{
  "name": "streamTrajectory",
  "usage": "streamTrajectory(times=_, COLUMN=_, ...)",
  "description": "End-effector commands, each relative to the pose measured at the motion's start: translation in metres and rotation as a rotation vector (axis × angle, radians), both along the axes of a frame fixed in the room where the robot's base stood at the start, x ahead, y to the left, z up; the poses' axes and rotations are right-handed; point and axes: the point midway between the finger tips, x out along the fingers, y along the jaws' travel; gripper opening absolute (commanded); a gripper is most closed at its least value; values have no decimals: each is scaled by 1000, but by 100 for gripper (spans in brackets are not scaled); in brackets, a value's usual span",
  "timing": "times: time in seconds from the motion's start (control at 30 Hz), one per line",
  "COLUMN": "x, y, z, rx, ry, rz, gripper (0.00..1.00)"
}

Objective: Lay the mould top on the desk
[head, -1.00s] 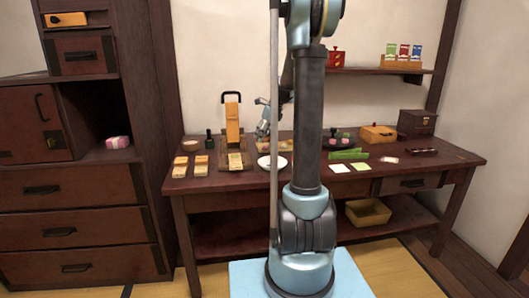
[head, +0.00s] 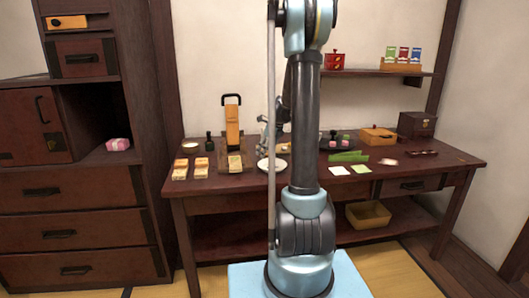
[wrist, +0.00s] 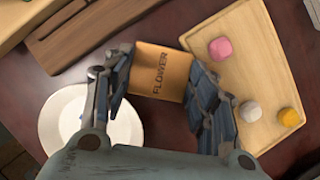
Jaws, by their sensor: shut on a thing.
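The mould top is a flat orange-tan wooden block marked FLOWER (wrist: 160,72) in the wrist view. My gripper (wrist: 160,88) has a finger on each side of it and is shut on it. It is held above the dark desk, between a white plate (wrist: 72,125) and a light cutting board (wrist: 262,55). How far above the desk it is I cannot tell. In the head view my gripper (head: 268,135) is over the dark wooden desk (head: 225,183), partly behind my own arm, and the block cannot be made out there.
The board bears a pink ball (wrist: 220,48), a white ball (wrist: 250,111) and a yellow ball (wrist: 290,117). A wooden stand with a black handle (head: 233,125) is left of my gripper. The white plate (head: 262,164) is close by. The desk's front edge strip is mostly clear.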

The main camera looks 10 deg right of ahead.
Motion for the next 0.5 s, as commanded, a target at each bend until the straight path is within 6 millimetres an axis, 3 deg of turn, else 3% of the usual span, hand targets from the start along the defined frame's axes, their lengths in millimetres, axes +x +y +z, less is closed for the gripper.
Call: streamTrajectory(times=0.5, x=0, y=0, z=-11, rx=0, ry=0, rz=1, gripper=29)
